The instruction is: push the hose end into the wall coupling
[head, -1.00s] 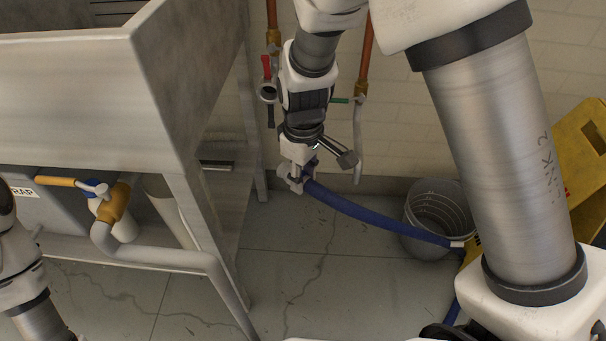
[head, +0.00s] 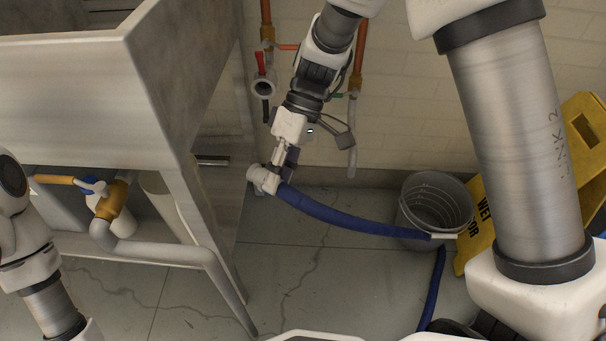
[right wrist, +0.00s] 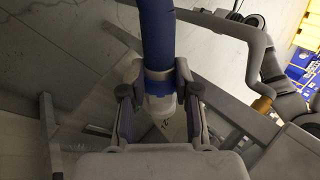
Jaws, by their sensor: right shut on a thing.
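The blue hose (head: 340,215) ends in a pale grey fitting (head: 259,177). My right gripper (head: 280,178) is shut on the hose end. In the head view the fitting points left, low beside the sink's leg. In the right wrist view the hose (right wrist: 156,40) runs down between the fingers (right wrist: 159,93), and the pale fitting (right wrist: 161,105) sticks out past them. The wall coupling (head: 263,88), a grey ring with a dark opening under a red lever, is on the wall above the hose end, clearly apart from it. My left gripper is out of view; only its arm shows.
A steel sink (head: 190,90) with legs and a drain pipe (head: 170,255) stands at left. Copper pipes (head: 358,55) run up the wall. A grey bucket (head: 436,205) and a yellow wet-floor sign (head: 480,215) stand at right. The middle floor is open.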

